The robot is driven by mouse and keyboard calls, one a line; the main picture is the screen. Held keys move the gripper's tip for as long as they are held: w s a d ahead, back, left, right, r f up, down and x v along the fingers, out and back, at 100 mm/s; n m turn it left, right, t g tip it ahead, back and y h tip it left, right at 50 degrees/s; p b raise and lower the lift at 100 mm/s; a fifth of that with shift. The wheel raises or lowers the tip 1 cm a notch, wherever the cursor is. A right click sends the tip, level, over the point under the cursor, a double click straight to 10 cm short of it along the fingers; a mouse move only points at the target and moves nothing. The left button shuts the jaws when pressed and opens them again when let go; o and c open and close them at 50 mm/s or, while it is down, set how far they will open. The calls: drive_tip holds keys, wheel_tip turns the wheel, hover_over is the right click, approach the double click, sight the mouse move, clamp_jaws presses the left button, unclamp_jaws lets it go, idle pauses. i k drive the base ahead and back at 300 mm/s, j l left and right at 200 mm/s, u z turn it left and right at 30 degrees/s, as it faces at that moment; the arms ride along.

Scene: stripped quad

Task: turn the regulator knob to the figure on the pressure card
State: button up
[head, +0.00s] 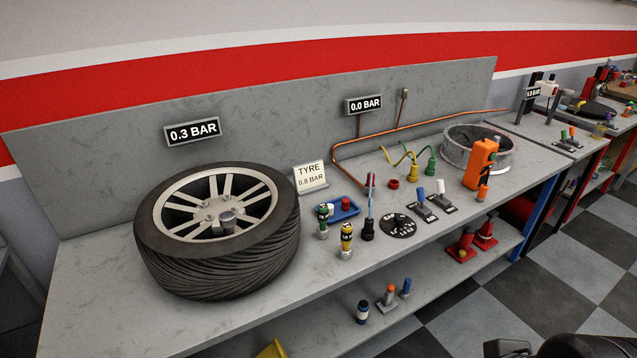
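The pressure card (311,177) stands on the bench just right of the tyre and reads "TYRE 0.8 BAR". A flat, round black dial (398,226) with white marks lies on the bench and looks like the regulator; its knob and pointer setting are too small to read. One display (192,131) on the back panel above the tyre reads 0.3 BAR. A second display (364,105) reads 0.0 BAR. The tyre (217,231) on its alloy wheel lies flat at the left. My gripper is not in view; only dark parts, possibly my arm, show at the lower right edge.
Green-topped and yellow fittings (346,240) and a black-based upright piece (368,229) stand left of the dial. Blue and white levers (421,197) and an orange device (481,163) stand to its right. A blue tray (343,208) lies behind. The bench front is mostly clear.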

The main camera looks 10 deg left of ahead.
sight(399, 219)
drive_tip(key=i+j, duration=0.4)
drive_tip(key=i, duration=0.15)
drive_tip(key=i+j, duration=0.4)
drive_tip(key=i, duration=0.15)
